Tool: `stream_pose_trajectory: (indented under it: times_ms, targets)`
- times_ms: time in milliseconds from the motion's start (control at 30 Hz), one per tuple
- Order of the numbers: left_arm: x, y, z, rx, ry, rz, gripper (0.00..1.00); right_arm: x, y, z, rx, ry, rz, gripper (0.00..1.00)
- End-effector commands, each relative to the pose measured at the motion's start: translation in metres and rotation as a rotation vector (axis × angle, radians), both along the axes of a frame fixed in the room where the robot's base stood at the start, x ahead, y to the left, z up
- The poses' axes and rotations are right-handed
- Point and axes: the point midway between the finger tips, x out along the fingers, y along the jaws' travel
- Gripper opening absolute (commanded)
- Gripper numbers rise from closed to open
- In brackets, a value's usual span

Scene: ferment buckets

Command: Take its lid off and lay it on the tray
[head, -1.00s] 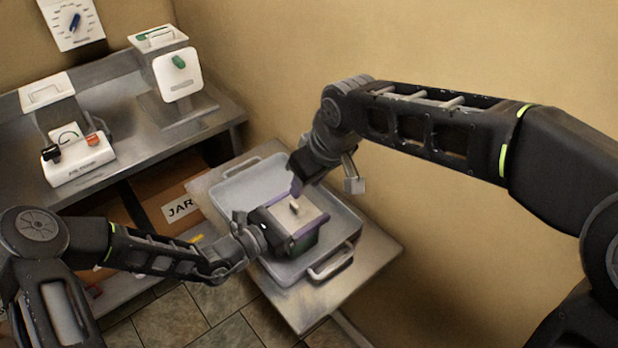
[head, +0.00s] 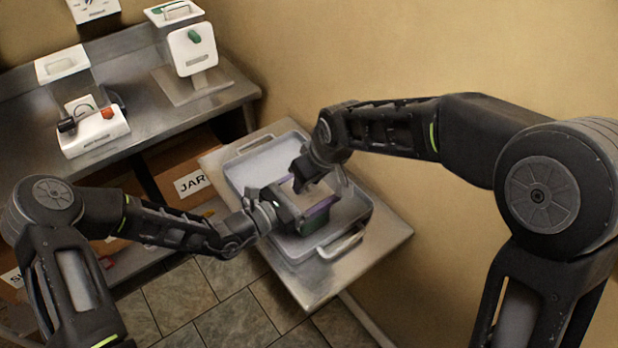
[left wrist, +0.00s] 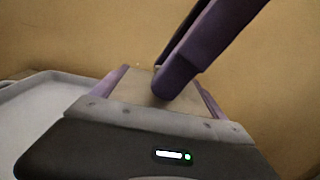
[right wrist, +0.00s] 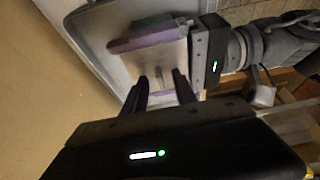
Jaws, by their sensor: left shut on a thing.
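A small green bucket (head: 314,222) with a flat beige lid (head: 318,193) is over the tray (head: 368,212). My left gripper (head: 303,203) is shut on the bucket, with a purple finger along each side; the lid shows between these fingers in the left wrist view (left wrist: 130,88). My right gripper (head: 302,182) is above the lid. In the right wrist view its purple fingers (right wrist: 160,88) are apart, with the small lid knob (right wrist: 163,78) near their tips. I cannot tell whether they touch the knob. Much of the bucket is hidden by the grippers.
The tray stands on a small steel table (head: 388,240) beside the wall. A steel bench (head: 165,125) at the left carries white devices, with boxes such as the JAR box (head: 190,182) under it. Free tray floor shows at the back left.

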Motion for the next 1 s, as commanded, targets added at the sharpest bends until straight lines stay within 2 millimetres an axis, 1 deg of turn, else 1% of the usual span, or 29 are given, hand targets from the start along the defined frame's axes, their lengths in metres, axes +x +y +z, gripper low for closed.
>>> stream_pose_trajectory:
  times_ms: [33, 67, 433, 1000]
  targets:
    - [0.0, 0.0, 0.0001, 0.0, 0.0, 0.0, 0.1, 0.0, 0.0, 0.0002, 0.0, 0.0, 0.0, 0.34]
    - [0.0, 0.0, 0.0001, 0.0, 0.0, 0.0, 0.1, -0.0001, 0.0, 0.0002, 0.0, 0.0, 0.0, 0.31]
    - [0.0, 0.0, 0.0001, 0.0, 0.0, 0.0, 0.1, -0.0002, 0.0, 0.0004, 0.0, 0.0, 0.0, 0.01]
    - [0.0001, 0.0001, 0.0, 0.0, 0.0, 0.0, 0.1, -0.0001, -0.0002, 0.0004, 0.0, 0.0, 0.0, 0.0]
